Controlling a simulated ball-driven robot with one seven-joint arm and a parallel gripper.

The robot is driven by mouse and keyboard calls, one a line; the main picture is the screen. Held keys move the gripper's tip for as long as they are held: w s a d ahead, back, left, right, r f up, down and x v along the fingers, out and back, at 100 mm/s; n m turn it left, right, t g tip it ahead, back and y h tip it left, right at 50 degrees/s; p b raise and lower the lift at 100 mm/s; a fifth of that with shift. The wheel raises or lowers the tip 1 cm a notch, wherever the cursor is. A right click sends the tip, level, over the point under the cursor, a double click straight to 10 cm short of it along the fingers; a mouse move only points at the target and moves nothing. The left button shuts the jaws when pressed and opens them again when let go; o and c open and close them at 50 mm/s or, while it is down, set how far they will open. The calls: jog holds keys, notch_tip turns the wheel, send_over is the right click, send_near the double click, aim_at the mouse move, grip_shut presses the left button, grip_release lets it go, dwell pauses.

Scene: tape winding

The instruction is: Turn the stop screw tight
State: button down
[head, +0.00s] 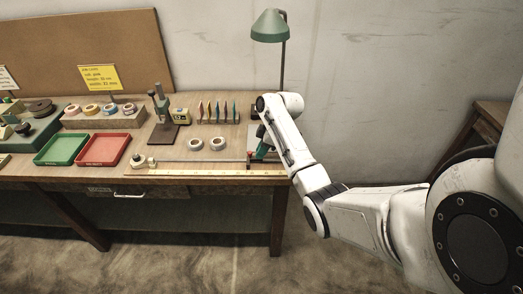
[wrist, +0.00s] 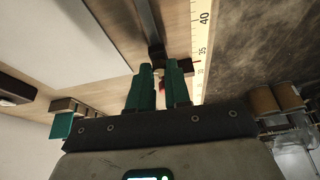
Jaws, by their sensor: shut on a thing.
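My gripper (wrist: 167,72) points down at the right end of the bench; its green fingers also show in the head view (head: 262,150). The fingers are closed around a small red stop screw (wrist: 164,86), seen between them in the wrist view. The screw sits at a dark stop block (wrist: 196,64) on a grey metal rail (wrist: 148,22). In the head view the rail (head: 200,161) runs along the bench front, beside a yellow ruler (head: 200,172). The fingers hide most of the screw, so how far it is turned cannot be seen.
Two tape rolls (head: 217,143) lie behind the rail. A green tray (head: 62,149) and a red tray (head: 104,149) lie left. A dark-based stand (head: 163,132), a tape measure (head: 181,114) and a row of coloured tools (head: 217,111) stand behind. A green lamp (head: 270,26) rises at the back.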

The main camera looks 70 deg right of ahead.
jog(key=shift+n, duration=0.6)
jog(key=c, duration=1.1)
grip_release()
jog(key=v, duration=0.7)
jog(key=b+v, duration=0.1)
jog(key=v, duration=0.2)
jog(key=shift+d+r, duration=0.3)
jog(key=shift+r, duration=0.05)
